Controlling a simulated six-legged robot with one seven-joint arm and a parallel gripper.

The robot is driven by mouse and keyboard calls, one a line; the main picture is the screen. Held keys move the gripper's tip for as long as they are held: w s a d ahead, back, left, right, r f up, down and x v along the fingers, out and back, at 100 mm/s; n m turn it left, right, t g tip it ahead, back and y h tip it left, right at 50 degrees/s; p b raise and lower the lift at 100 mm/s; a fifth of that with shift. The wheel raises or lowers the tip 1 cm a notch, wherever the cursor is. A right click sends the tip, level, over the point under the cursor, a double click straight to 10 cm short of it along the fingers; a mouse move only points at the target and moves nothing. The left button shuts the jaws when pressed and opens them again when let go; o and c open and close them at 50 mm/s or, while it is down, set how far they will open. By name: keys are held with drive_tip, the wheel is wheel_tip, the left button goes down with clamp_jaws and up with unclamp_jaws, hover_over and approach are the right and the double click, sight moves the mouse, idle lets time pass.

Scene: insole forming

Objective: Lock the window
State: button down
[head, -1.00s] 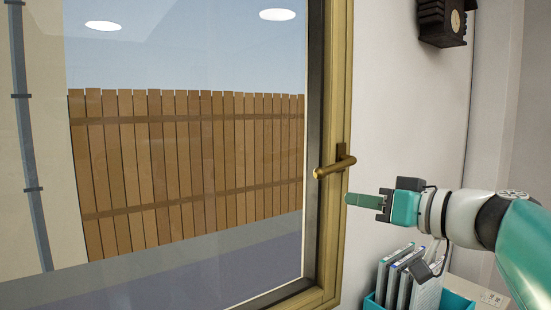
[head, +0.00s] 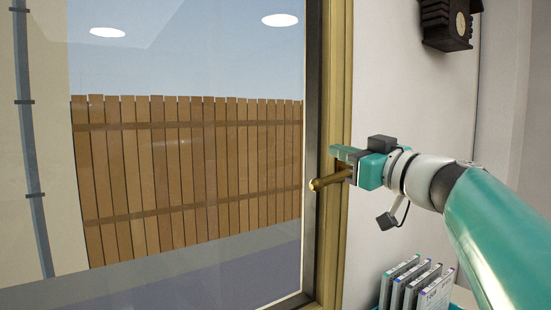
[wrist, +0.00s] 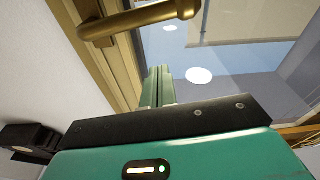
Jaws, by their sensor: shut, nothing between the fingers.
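The window (head: 190,60) has a wooden frame (head: 338,60) and a brass handle (head: 330,180) on its right side. The handle's lever points left, about level, with its free end over the dark inner edge of the frame. In the wrist view the handle (wrist: 140,18) crosses the top of the picture. My gripper (head: 337,150) is shut and empty, with its fingers pointing left just above the lever. They also show in the wrist view (wrist: 158,72), apart from the lever in that picture. My gripper hides part of the handle's mount; I cannot tell whether it touches the handle.
A dark cuckoo-like wall clock (head: 447,24) hangs on the white wall at the upper right. Several upright cases (head: 420,285) stand in a teal holder below my arm. A wooden fence (head: 190,170) shows outside through the glass.

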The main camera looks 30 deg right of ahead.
sight(339, 173)
drive_tip(key=f, duration=0.1)
drive_tip(key=w+f, duration=0.1)
drive_tip(key=f, duration=0.1)
drive_tip(key=shift+w+d+f, duration=0.1)
drive_tip(key=shift+w+f, duration=0.25)
drive_tip(key=shift+s, duration=0.1)
drive_tip(key=shift+f+n, duration=0.2)
drive_tip(key=shift+n, duration=0.3)
